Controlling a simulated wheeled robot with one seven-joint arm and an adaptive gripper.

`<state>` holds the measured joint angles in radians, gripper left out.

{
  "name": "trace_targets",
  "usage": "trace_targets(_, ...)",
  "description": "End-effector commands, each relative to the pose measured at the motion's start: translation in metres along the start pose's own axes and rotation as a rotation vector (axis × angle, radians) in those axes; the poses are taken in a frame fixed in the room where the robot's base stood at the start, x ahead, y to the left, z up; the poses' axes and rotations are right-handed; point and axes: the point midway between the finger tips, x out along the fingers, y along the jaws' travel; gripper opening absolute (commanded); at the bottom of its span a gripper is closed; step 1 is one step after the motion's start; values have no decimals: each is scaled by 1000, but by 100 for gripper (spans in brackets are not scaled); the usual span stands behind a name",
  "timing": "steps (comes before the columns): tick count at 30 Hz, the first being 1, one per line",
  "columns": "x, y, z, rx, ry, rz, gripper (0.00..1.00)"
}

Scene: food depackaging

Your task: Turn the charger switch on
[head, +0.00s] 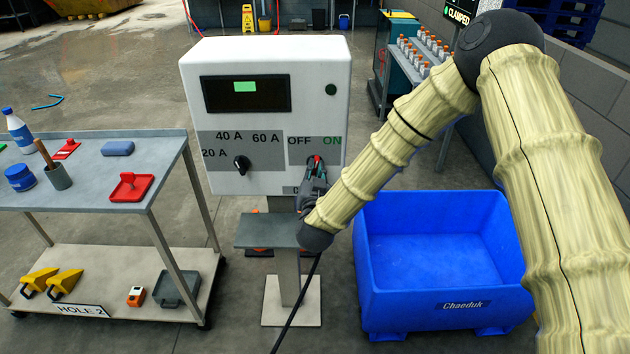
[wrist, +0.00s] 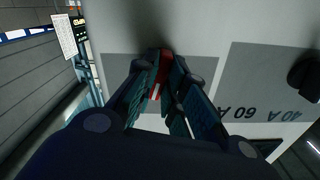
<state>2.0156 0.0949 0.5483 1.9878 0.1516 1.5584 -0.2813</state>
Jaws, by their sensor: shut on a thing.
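The white charger box (head: 265,60) stands upright on a post in the middle of the head view. Its red switch (head: 318,161) sits on the grey panel below the OFF and ON labels. My gripper (head: 315,171) is at the switch with its fingers shut on it. In the wrist view the red switch (wrist: 155,90), with a white mark, shows between the two dark fingers. The fingers hide much of the switch, so I cannot tell which label it points to.
A black dial (head: 242,164) sits left of the switch. A small grey shelf (head: 268,232) juts out below the box. A blue bin (head: 440,203) stands at the right under my arm. A grey cart (head: 90,148) with tools and bottles stands at the left.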

Motion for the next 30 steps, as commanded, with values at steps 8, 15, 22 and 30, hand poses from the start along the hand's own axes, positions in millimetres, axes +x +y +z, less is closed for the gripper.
trace_targets(8, 0, 2, 3, 178, 0, 2, 0)
trace_targets(15, 0, 1, 1, 258, 0, 2, 0)
trace_targets(22, 0, 1, 0, 281, 0, 2, 0)
trace_targets(30, 0, 1, 0, 282, 0, 2, 0)
